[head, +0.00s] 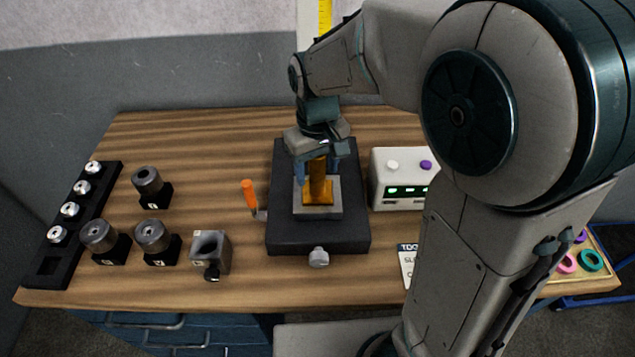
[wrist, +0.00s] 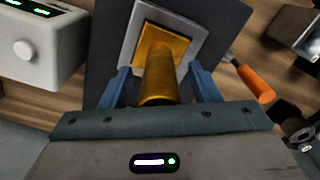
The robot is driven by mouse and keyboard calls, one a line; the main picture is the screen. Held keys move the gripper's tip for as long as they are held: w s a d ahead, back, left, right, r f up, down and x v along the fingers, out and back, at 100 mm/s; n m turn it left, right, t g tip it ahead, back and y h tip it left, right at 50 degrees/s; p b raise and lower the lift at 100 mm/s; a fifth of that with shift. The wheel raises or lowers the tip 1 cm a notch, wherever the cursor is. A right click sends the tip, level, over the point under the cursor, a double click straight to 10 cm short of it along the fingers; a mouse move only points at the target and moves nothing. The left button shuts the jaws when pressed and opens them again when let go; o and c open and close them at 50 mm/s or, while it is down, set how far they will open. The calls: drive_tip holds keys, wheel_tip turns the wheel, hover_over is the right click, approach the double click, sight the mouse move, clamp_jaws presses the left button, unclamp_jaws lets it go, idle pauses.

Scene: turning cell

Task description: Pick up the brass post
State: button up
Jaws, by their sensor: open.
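The brass post (head: 317,182) stands upright on its square brass base on a grey plate (head: 332,212), which lies on the dark block (head: 291,235) mid-table. My gripper (head: 325,178) points down over the post, with its blue fingers either side of it. In the wrist view, the post (wrist: 159,80) rises between the two open fingers of my gripper (wrist: 160,88). The far side of the post is hidden.
A white box with green lights (head: 385,195) is close on the right. Several grey cylinders in black holders (head: 152,240) and a black rack (head: 90,215) fill the left side.

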drive_tip(key=shift+f, duration=0.15)
clamp_jaws()
idle(1.4)
